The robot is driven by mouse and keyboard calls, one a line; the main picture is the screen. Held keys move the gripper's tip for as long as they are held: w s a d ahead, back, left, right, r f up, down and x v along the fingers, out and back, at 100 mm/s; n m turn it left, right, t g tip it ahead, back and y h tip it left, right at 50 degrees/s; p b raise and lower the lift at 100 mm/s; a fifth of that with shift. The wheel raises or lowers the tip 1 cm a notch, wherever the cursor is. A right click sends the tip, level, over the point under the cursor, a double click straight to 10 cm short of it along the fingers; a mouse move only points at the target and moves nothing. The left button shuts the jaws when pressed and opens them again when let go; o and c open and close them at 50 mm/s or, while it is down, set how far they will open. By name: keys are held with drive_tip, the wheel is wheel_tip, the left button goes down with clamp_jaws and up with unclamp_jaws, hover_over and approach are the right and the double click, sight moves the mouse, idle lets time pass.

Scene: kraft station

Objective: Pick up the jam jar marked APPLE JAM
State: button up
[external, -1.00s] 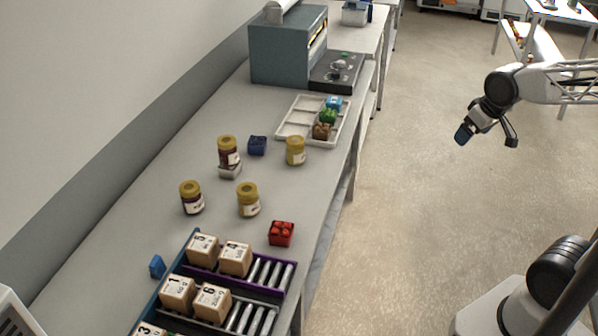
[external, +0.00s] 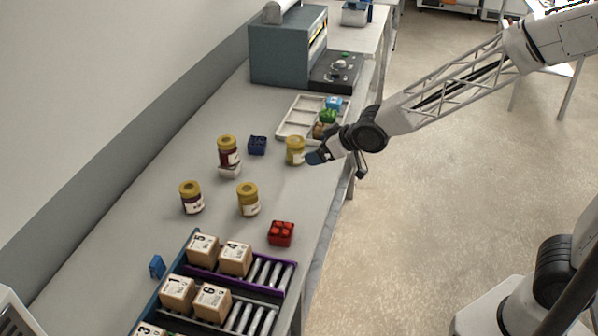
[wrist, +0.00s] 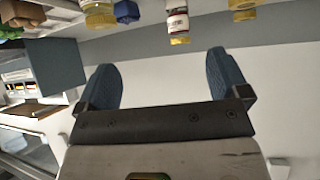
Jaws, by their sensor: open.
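Several jam jars with yellow lids stand on the grey bench; I cannot read their labels, so I cannot tell which is APPLE JAM. A pale yellow jar (external: 295,152) stands nearest my gripper (external: 314,157), below the tray. A dark red jar (external: 229,158) stands on a small white block. My gripper is open and empty, just right of the nearest jar. The upside-down wrist view shows jars at its top edge, one dark red (wrist: 177,22), beyond the open fingers (wrist: 163,65).
A white tray (external: 290,122) with coloured blocks lies behind the nearest jar. A dark blue block (external: 257,145) and a red block (external: 281,239) sit on the bench. Numbered boxes (external: 236,258) stand on roller racks in front. A grey-blue machine (external: 287,55) is at the back.

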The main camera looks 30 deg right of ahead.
sight(255, 190)
drive_tip(key=a+f+y, duration=0.1)
drive_tip(key=a+f, duration=0.1)
drive_tip(key=a, duration=0.3)
drive_tip(key=a+f+n+y, duration=0.1)
drive_tip(key=a+f, duration=0.1)
drive_tip(key=a, duration=0.3)
drive_tip(key=a+f+n+y, duration=0.1)
drive_tip(key=a+f, duration=0.1)
drive_tip(key=a, duration=0.4)
drive_tip(key=shift+s+f, duration=0.15)
drive_tip(key=shift+s, duration=0.15)
drive_tip(key=shift+w, duration=0.1)
drive_tip(key=shift+x, duration=1.2)
drive_tip(key=shift+w, duration=0.1)
drive_tip(key=shift+x, duration=2.55)
drive_tip(key=shift+f, duration=0.1)
drive_tip(key=c, duration=1.2)
